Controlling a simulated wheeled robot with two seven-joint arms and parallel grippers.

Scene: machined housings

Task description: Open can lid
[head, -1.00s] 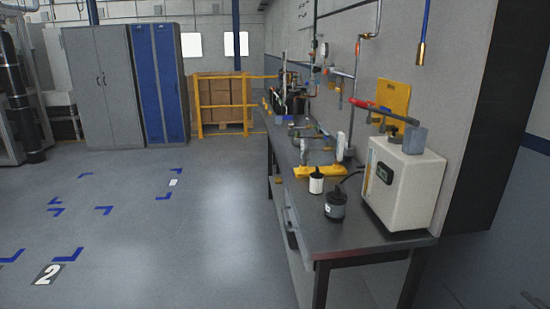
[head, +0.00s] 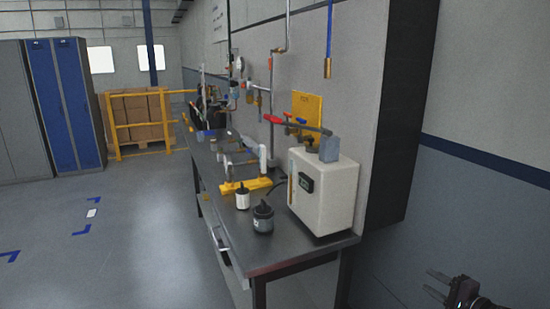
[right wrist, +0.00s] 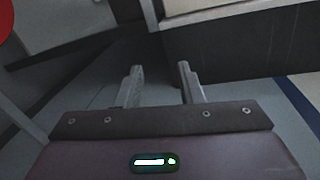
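A dark grey can (head: 263,219) with a black top stands upright on the metal workbench (head: 285,250), near its front end. A smaller white can (head: 242,198) with a black top stands just behind it to the left. The tops look closed, but details are too small to tell. My right gripper (head: 438,284) is at the lower right of the head view, well apart from the cans and the bench. In the right wrist view its two fingers (right wrist: 160,85) are spread with nothing between them. My left gripper is not in view.
A white box-shaped unit (head: 323,190) stands on the bench right of the cans, with a grey block (head: 329,149) on top. A yellow fixture (head: 246,186) with pipes lies behind the cans.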

